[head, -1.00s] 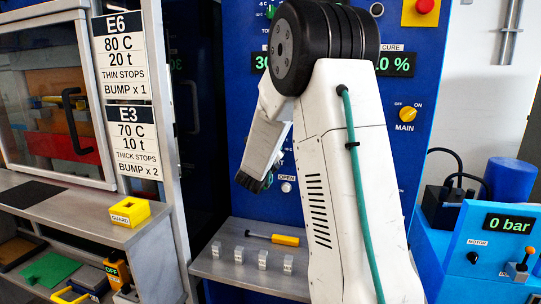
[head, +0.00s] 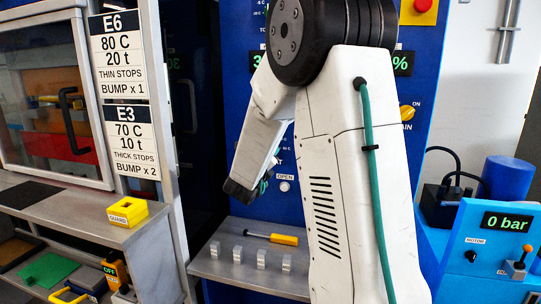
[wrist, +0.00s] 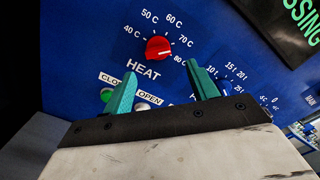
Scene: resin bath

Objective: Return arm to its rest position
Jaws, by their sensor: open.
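My arm, white with a black joint and a teal cable, fills the middle of the head view. My gripper (wrist: 160,92) shows in the wrist view as two teal fingers, apart, with nothing between them. They are in front of the blue control panel (wrist: 85,45). A red HEAT knob (wrist: 158,48) shows beyond the gap, its pointer between 70 and 80 C. A green button (wrist: 107,95) under the CLOSE label is partly behind the left finger. In the head view the fingers are mostly hidden behind the wrist.
A grey shelf (head: 225,268) below my wrist holds several small metal blocks (head: 262,258) and a yellow-handled tool (head: 271,238). A yellow GUARD block (head: 127,211) sits on the left bench. The blue pump unit (head: 490,250) at right reads 0 bar.

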